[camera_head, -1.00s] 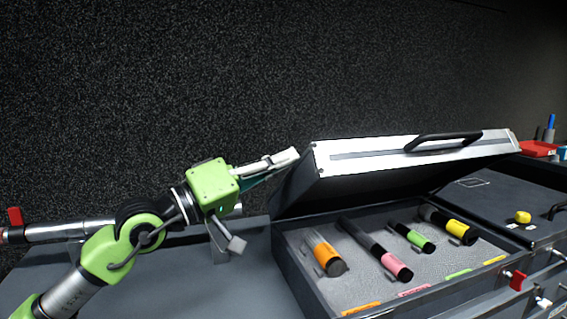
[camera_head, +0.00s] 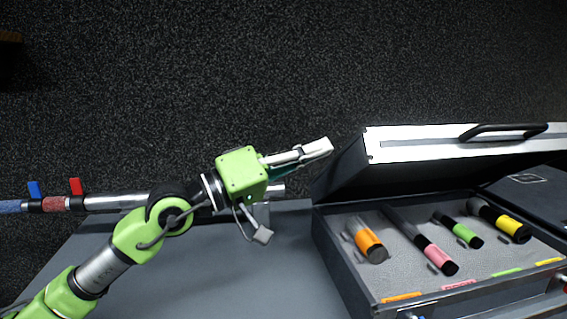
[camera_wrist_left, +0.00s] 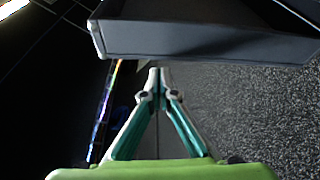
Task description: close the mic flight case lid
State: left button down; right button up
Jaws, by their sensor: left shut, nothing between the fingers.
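The mic flight case (camera_head: 345,265) stands on the grey counter at the right of the head view. Its lid (camera_head: 430,146), with a silver edge and a black handle (camera_head: 500,131), is tilted partly open. Inside are microphones with orange (camera_head: 368,241), pink (camera_head: 440,259), green (camera_head: 466,235) and yellow (camera_head: 511,227) bands, lying in grey foam. My left gripper (camera_head: 328,147) is shut and empty, just left of the lid's left side, apart from it in the head view. In the left wrist view, the shut fingertips (camera_wrist_left: 160,70) point at the dark lid (camera_wrist_left: 200,40). My right gripper is not in view.
The grey counter (camera_head: 200,275) is clear left of the case. A rail with blue and red (camera_head: 76,187) levers runs behind my left arm. A dark speckled wall (camera_head: 280,70) fills the background.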

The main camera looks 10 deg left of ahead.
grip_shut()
pick_arm(q)
jog(key=v, duration=0.9)
jog(key=shift+d, duration=0.1)
